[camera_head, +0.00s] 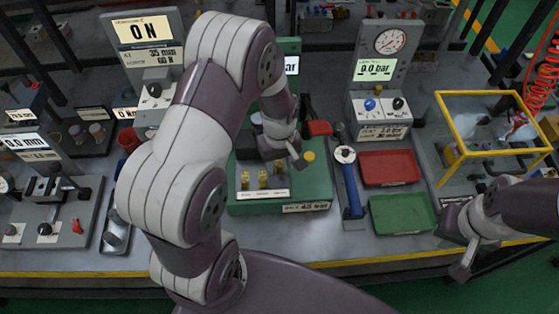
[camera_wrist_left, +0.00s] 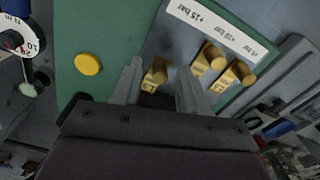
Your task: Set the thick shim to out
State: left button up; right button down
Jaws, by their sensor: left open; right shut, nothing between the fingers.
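A green block (camera_head: 325,190) carries several brass shims in a row behind a white label strip. In the left wrist view three brass shims show: one (camera_wrist_left: 156,75) below the "+15 bar" mark, one (camera_wrist_left: 208,58) near "+10 bar" and one (camera_wrist_left: 236,76) at the right. Which is the thick one I cannot tell for certain. My left gripper (camera_head: 291,160) is over the block; in the wrist view its open fingers (camera_wrist_left: 159,72) stand either side of the "+15 bar" shim. Contact is unclear. My right gripper (camera_head: 462,268) is shut and empty at the table's right front.
A yellow round button (camera_head: 309,156) sits on the block beside the shims. A blue-handled tool (camera_head: 350,185), a red tray (camera_head: 395,167) and a green tray (camera_head: 402,213) lie to the right. A yellow frame (camera_head: 440,140) stands further right.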

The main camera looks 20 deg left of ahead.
aim_at(281, 187)
pick_arm(q)
grip_shut()
jog(key=s, duration=0.1)
jog(key=s+d, duration=0.1)
jog(key=s+d+p, duration=0.1)
jog(key=shift+s+r, duration=0.1)
jog(key=shift+s, duration=0.3)
grip_release()
jog(key=shift+s+d, duration=0.1)
jog(key=shift+s, duration=0.05)
notch_tip(281, 187, up, 13)
jog(key=shift+f, duration=0.2)
